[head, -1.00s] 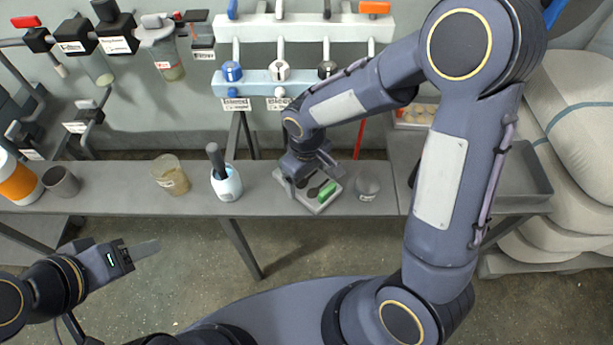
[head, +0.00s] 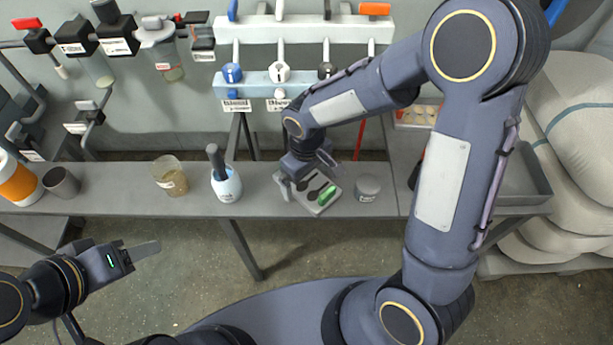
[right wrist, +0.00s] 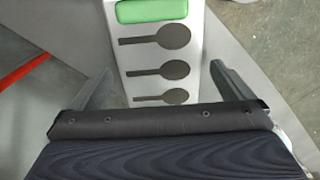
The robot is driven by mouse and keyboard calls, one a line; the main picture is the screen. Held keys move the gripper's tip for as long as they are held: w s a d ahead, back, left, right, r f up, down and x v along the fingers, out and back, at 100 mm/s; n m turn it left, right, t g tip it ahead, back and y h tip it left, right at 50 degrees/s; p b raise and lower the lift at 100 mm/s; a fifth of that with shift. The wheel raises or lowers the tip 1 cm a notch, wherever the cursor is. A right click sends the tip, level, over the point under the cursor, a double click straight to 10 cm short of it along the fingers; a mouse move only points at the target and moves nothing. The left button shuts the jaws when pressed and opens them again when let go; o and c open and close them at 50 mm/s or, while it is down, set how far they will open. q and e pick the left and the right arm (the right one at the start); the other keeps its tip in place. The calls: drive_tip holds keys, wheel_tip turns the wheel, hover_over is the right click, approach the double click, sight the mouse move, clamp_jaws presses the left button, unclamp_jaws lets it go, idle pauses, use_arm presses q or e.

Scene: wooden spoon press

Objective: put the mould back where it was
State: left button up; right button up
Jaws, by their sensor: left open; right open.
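The mould (head: 313,206) is a pale flat plate with dark spoon-shaped hollows and a green block (head: 327,194) at one end. It lies on the grey bench in the head view, and in the right wrist view the mould (right wrist: 150,55) runs up between the fingers. My right gripper (head: 308,174) is over its far end, with one finger on each side. In the right wrist view the right gripper (right wrist: 160,72) is open, with gaps beside the plate. Part of the mould is hidden under the gripper. My left gripper (head: 140,254) is open and empty, in front of the bench.
On the bench (head: 120,180) stand a grey round tub (head: 367,187) just right of the mould, a white mortar with a grey pestle (head: 226,185), a beaker (head: 170,176) and a dark cup (head: 61,182). A wall rack with valves (head: 281,77) is behind. Sacks (head: 580,140) are at the right.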

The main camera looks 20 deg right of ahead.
sight(307, 182)
wheel_tip(307, 182, up, 11)
drive_tip(key=p, duration=0.1)
drive_tip(key=s+d+r+m+t+y, duration=0.2)
drive_tip(key=s+d+r+m, duration=0.1)
drive_tip(key=s, duration=0.5)
drive_tip(key=s+d+r+m+t+y, duration=0.1)
drive_tip(key=s+d+r+m+t, duration=0.2)
drive_tip(key=s, duration=0.5)
drive_tip(key=shift+d+m+t+y, duration=0.35)
drive_tip(key=shift+d+m, duration=0.45)
drive_tip(key=shift+d, duration=0.4)
drive_tip(key=shift+s, duration=0.15)
